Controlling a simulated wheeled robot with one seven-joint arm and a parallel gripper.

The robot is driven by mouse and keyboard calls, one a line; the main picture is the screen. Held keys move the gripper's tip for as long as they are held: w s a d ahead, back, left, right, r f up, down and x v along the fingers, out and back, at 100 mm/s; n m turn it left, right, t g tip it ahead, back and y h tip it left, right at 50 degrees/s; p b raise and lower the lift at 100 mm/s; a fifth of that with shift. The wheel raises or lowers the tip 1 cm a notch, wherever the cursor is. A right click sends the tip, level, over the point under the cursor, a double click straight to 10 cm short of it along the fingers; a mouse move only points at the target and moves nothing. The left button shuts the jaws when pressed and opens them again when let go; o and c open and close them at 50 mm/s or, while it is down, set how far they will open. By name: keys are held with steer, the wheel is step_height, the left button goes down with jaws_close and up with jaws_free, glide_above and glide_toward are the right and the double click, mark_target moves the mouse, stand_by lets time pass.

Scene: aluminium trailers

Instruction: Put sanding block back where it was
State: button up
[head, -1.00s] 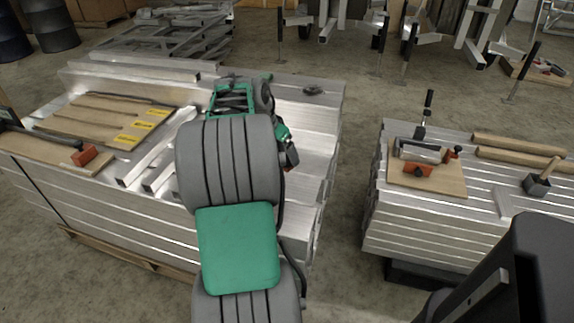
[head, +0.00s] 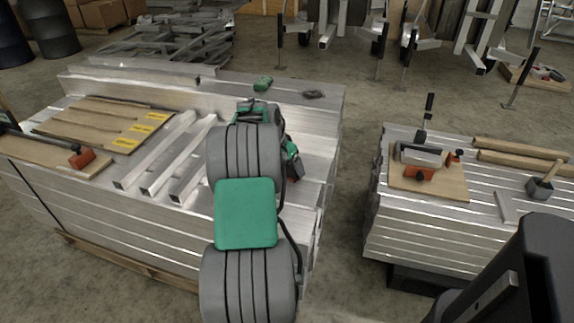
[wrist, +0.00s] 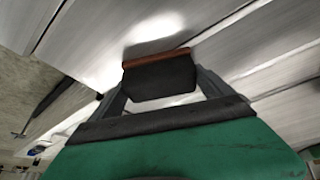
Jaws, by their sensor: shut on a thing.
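The sanding block (wrist: 162,78) is a dark block with a reddish-brown layer along its far edge. In the wrist view it sits between the two fingers of my gripper (wrist: 160,92), which is shut on it. Bright aluminium lies beyond it; I cannot tell whether the block touches it. In the head view my gripper (head: 295,170) is over the right part of the left aluminium stack (head: 230,215), with a little of the block's reddish edge showing below it. My arm hides part of the stack.
Loose aluminium bars (head: 183,165), brown boards with yellow labels (head: 95,122) and a red-ended clamp (head: 82,157) lie left of my arm. A small green object (head: 262,83) and a dark item (head: 314,94) lie at the back. The right stack (head: 405,235) holds tools, across a floor gap.

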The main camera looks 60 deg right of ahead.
steer(key=o, duration=1.2)
steer(key=shift+c, duration=0.2)
steer(key=shift+r, duration=0.2)
steer(key=p+v, duration=0.2)
steer(key=v, duration=1)
steer(key=w+a+r+n+t+y, duration=0.1)
steer(key=w+a+n, duration=0.3)
steer(key=a, duration=0.6)
steer(key=w+a+n+t, duration=0.1)
steer(key=w+a+n, duration=0.25)
steer(key=a, duration=0.55)
steer(key=w+a+r+n+t+y, duration=0.1)
steer(key=w+a+n, duration=0.35)
steer(key=a, duration=0.55)
steer(key=s+a+f+n, duration=0.1)
steer(key=s+a+n, duration=0.1)
steer(key=a, duration=0.5)
steer(key=s+a+f+n+y, duration=0.1)
steer(key=s+a+f+n, duration=0.1)
steer(key=a, duration=0.6)
steer(key=s+a+f+n+y, duration=0.1)
steer(key=s+a+n, duration=0.3)
steer(key=a, duration=0.4)
steer(key=shift+f+n, duration=0.4)
steer(key=shift+f, duration=0.3)
